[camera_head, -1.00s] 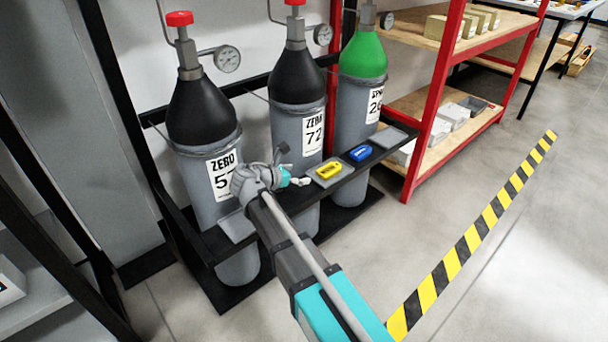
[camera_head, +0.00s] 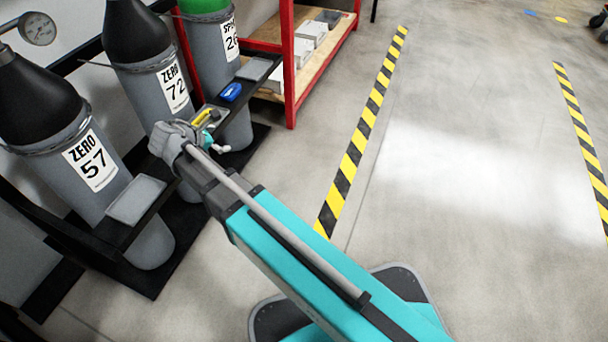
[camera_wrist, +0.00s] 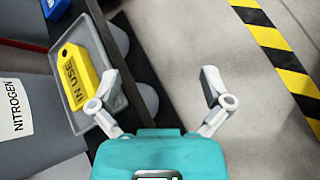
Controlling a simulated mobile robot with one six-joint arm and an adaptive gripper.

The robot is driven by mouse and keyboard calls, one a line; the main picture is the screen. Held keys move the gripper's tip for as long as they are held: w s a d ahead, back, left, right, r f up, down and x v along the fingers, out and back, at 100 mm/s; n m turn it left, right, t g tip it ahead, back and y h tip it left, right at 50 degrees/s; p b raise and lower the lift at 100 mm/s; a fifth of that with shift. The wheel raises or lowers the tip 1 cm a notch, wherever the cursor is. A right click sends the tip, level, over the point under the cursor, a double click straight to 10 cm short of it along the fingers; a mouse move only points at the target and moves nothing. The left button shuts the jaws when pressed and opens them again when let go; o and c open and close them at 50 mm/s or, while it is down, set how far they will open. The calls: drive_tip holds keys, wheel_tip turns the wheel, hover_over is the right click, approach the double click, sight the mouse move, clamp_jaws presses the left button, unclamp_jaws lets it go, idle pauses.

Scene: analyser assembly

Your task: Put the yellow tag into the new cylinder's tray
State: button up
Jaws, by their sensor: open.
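The yellow tag (camera_head: 203,117) lies in a small grey tray in front of the cylinder labelled ZERO 72 (camera_head: 151,62). In the wrist view the tag (camera_wrist: 78,79) reads IN USE, and its tray (camera_wrist: 119,101) is at upper left. My gripper (camera_wrist: 160,82) is open and empty. Its left finger overlaps the tray's edge in the picture, and its right finger is over the floor side. In the head view my gripper (camera_head: 218,147) is just in front of the tag, partly hidden by my wrist. An empty tray (camera_head: 136,199) sits before the cylinder labelled ZERO 57 (camera_head: 93,165).
A red-framed shelf (camera_head: 288,65) stands past the rack. The floor to the right is open, with striped tape (camera_head: 365,124).

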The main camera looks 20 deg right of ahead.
drive_tip(key=s+d+f+m+g+y, duration=0.3)
drive_tip(key=s+d+m, duration=0.4)
drive_tip(key=d+m, duration=0.3)
drive_tip(key=s+d+f+m+g+y, duration=0.3)
drive_tip(key=s+d+m, duration=0.4)
drive_tip(key=d+m, duration=0.4)
drive_tip(key=shift+s+d+f+g+y, duration=0.2)
drive_tip(key=shift+f+g+y, duration=0.25)
drive_tip(key=shift+y, duration=0.45)
